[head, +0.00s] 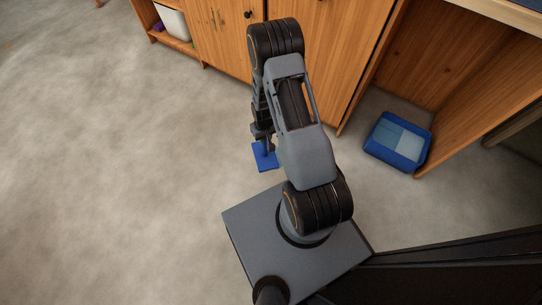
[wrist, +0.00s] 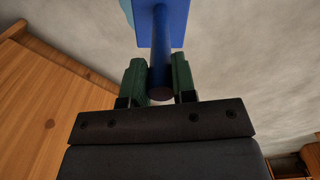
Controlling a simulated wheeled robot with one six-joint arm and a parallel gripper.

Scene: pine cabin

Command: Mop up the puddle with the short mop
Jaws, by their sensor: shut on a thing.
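The short mop (head: 264,157) has a flat blue head and a blue handle. In the wrist view its handle (wrist: 161,62) stands between the two green fingers of my gripper (wrist: 160,84), and its head (wrist: 173,22) shows beyond them, with a light-blue strip at one edge. My gripper is shut on the handle. In the head view the mop hangs below my gripper (head: 263,136), left of my arm; whether it touches the floor I cannot tell. I cannot make out a puddle on the mottled grey floor; my base and arm hide part of it.
Wooden cabinets (head: 222,35) stand along the back. A blue tub (head: 388,158) with pale contents sits on the floor at the right, by an open wooden bay (head: 425,65). A white bin (head: 174,22) is on a low shelf at upper left. The floor (head: 100,170) on the left is clear.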

